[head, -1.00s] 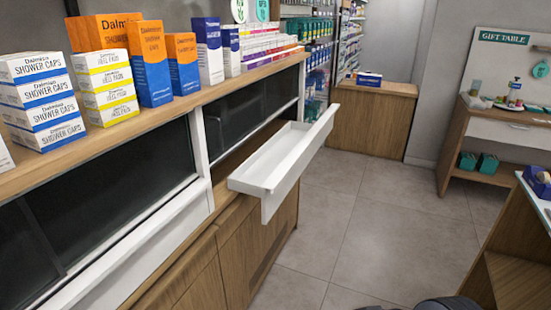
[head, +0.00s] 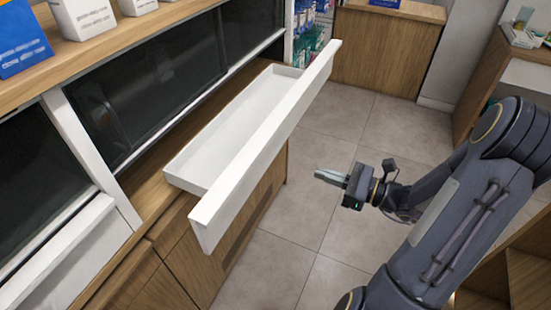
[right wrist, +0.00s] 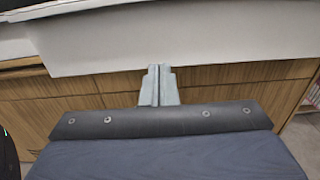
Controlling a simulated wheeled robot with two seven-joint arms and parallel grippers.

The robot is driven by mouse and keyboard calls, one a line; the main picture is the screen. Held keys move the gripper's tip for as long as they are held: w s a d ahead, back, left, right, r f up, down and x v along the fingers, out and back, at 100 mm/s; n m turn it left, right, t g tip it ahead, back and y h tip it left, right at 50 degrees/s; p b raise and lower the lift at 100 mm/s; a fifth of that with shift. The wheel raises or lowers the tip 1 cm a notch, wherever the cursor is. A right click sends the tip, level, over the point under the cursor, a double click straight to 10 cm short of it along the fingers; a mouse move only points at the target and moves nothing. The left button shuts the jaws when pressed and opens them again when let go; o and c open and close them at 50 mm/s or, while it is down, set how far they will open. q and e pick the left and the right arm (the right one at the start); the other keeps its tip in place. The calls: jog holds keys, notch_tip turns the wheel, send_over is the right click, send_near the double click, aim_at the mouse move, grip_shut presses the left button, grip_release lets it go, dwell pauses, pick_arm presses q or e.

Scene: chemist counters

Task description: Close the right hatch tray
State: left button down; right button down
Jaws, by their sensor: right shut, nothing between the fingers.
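The white hatch tray (head: 262,147) is pulled out from the counter below the dark hatch windows in the head view. Its long front panel faces my right arm. My right gripper (head: 318,174) is shut and empty, to the right of the tray's front panel and apart from it in the head view. In the right wrist view, the tray's white front panel (right wrist: 190,42) spans the top, and the shut fingertips (right wrist: 158,70) point at its lower edge. I cannot tell there whether they touch it. My left gripper is not in view.
A wooden counter with cabinet doors (head: 170,285) runs below the tray. Boxes stand on the shelf (head: 105,45) above the windows. A wooden counter (head: 385,55) stands at the back. The tiled floor (head: 325,130) right of the tray is clear.

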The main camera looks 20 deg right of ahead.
aim_at(264, 154)
jog(key=p+x, duration=0.2)
jog(key=x, duration=1.1)
jog(key=shift+w+a, duration=0.2)
jog(key=shift+a, duration=0.05)
jog(key=b+x, duration=0.6)
jog(key=x, duration=1.3)
jog(key=shift+w+a+f, duration=0.1)
jog(key=shift+w+a, duration=0.1)
jog(key=shift+a, duration=0.15)
jog(key=shift+w+a, duration=0.15)
jog(key=shift+w, duration=0.05)
jog(key=shift+r, duration=0.3)
jog(key=shift+r, duration=0.1)
